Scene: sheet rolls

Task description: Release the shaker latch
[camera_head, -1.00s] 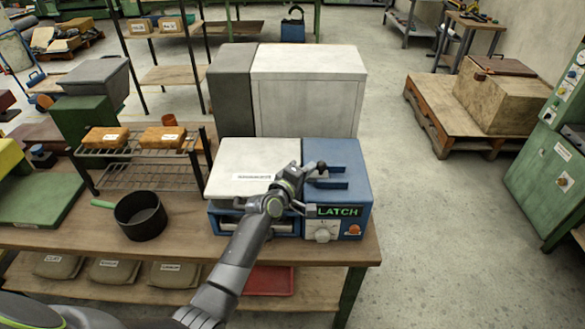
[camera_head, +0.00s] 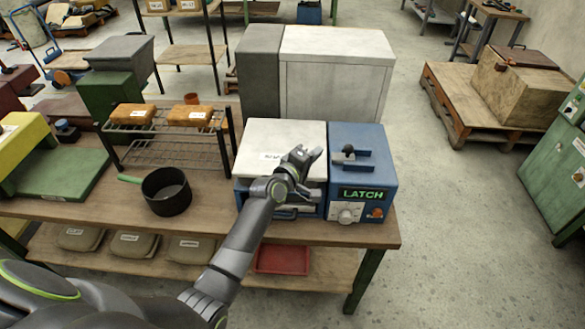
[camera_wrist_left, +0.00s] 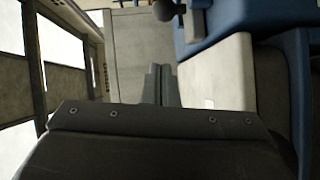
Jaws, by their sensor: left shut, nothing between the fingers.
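The shaker is a blue machine with a flat white lid (camera_head: 255,139) on its left and a blue latch housing (camera_head: 377,165) on its right. A lever with a dark round knob (camera_head: 348,149) sits between two blue rails on top of the housing; the knob also shows at the top of the left wrist view (camera_wrist_left: 163,10). A display (camera_head: 362,194) on the housing front reads LATCH in green. My left gripper (camera_head: 308,156) is shut and empty, over the lid's right side, left of the knob and apart from it. Its closed fingers show in the wrist view (camera_wrist_left: 160,82). My right gripper is out of view.
A dark pot (camera_head: 167,192) and a wire rack (camera_head: 170,153) with orange packs stand left of the shaker on the wooden bench. A tall grey-white cabinet (camera_head: 333,82) stands behind it.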

